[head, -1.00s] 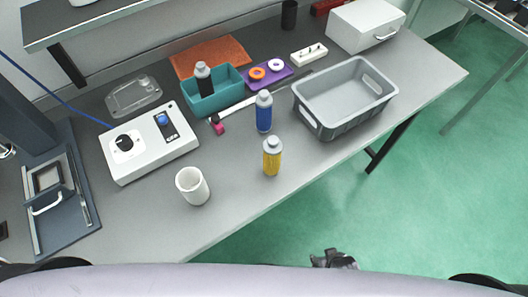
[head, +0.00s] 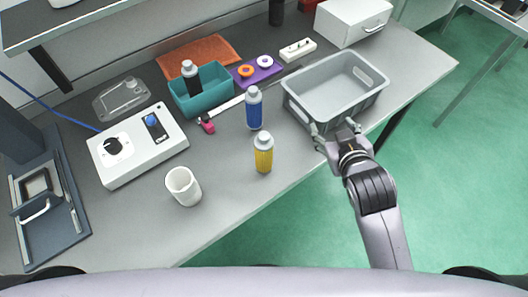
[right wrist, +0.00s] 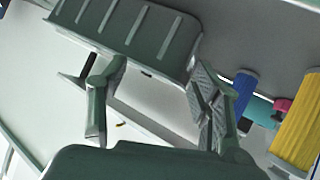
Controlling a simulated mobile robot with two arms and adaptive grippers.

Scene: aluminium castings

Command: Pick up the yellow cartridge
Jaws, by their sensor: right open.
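The yellow cartridge (head: 263,153) stands upright near the front edge of the bench, with a pale grey cap. It also shows, cut off by the frame, at the right of the right wrist view (right wrist: 298,135). My right gripper (head: 333,132) is open and empty, to the right of the cartridge and close to the front of the grey bin. In the right wrist view its spread fingers (right wrist: 155,115) have nothing between them but bench and bin side. My left gripper is not in view.
A blue cartridge (head: 254,108) stands just behind the yellow one. The grey bin (head: 335,97) stands right of both, and a white cup (head: 183,186) stands to the left. A teal box (head: 201,92) holds a black cartridge (head: 191,77). Bare bench lies between yellow cartridge and cup.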

